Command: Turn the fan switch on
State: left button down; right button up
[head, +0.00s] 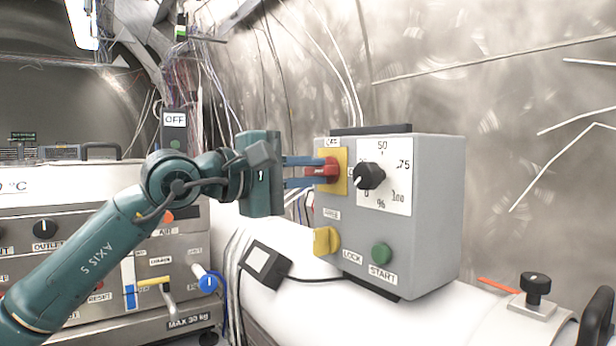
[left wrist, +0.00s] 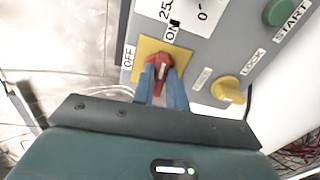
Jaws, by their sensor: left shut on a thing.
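The fan switch looks to be the red rotary handle (head: 321,169) on a yellow plate (head: 341,158) on the grey control box. In the left wrist view the handle (left wrist: 159,64) sits on the yellow plate (left wrist: 145,48), with an OFF label (left wrist: 129,58) at left and an ON label (left wrist: 172,29) above. The pale mark on the handle runs roughly toward ON. My left gripper (head: 312,172) has its blue fingers on both sides of the handle and is shut on it. It also shows in the left wrist view (left wrist: 162,80). My right gripper is not in view.
The grey box (head: 430,210) also carries a black percent dial (head: 369,176), a yellow knob (head: 325,241) and a green START button (head: 381,252). A steel panel with knobs (head: 45,228) stands at left. A small black-framed box (head: 264,264) sits below my gripper.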

pick_arm(q)
jog(key=shift+m, duration=0.6)
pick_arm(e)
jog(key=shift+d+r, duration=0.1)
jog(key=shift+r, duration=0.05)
pick_arm(q)
jog(key=c, duration=1.4)
grip_release()
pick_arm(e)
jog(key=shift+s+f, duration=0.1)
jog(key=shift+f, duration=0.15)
pick_arm(q)
jog(key=shift+s+a, duration=0.3)
jog(key=shift+a, duration=0.1)
jog(key=b+v, duration=0.2)
jog(key=v, duration=1)
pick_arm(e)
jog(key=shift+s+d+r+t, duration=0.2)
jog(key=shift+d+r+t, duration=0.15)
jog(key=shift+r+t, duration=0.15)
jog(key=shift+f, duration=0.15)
